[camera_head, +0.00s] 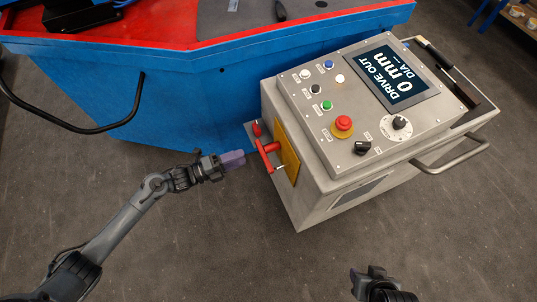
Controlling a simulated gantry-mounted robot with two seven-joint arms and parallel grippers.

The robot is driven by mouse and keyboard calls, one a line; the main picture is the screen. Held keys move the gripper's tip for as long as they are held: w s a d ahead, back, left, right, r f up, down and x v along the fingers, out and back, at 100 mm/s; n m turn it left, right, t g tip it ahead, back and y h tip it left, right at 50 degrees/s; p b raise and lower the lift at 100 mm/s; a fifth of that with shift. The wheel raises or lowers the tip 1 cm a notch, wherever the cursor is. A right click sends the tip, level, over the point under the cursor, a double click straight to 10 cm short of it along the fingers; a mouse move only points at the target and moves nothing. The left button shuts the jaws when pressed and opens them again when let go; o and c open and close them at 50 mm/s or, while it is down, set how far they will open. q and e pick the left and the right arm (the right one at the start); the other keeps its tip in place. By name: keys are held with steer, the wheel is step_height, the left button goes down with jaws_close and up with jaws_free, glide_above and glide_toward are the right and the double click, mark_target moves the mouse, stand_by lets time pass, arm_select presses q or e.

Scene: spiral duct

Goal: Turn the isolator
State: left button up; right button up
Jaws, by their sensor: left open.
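The isolator (267,154) is a red handle on a yellow plate (287,152), on the left side of the grey control cabinet. My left gripper (236,158) has purple fingertips and points right at the handle. It is a short gap to the left of the handle and does not appear to touch it. The gap between its fingers is hard to see from here. My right gripper (368,283) is at the bottom edge, well below the cabinet, and its fingers are too small and dark to read.
The cabinet top (360,100) carries a screen reading "DRIVE OUT 0 mm", several buttons, a red emergency stop (343,123) and knobs. A metal handle (452,156) sticks out at its right. A blue machine (180,95) with a red top stands behind. The floor in front is clear.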

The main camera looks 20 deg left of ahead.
mark_target(267, 149)
arm_select(q)
steer(key=b+x, duration=0.2)
steer(key=x, duration=0.3)
steer(key=b+x, duration=0.2)
steer(key=x, duration=0.3)
steer(key=shift+s+d+f, duration=0.15)
steer(key=shift+s+f, duration=0.1)
steer(key=shift+w+d, duration=0.25)
steer(key=shift+w, duration=0.05)
jaws_close()
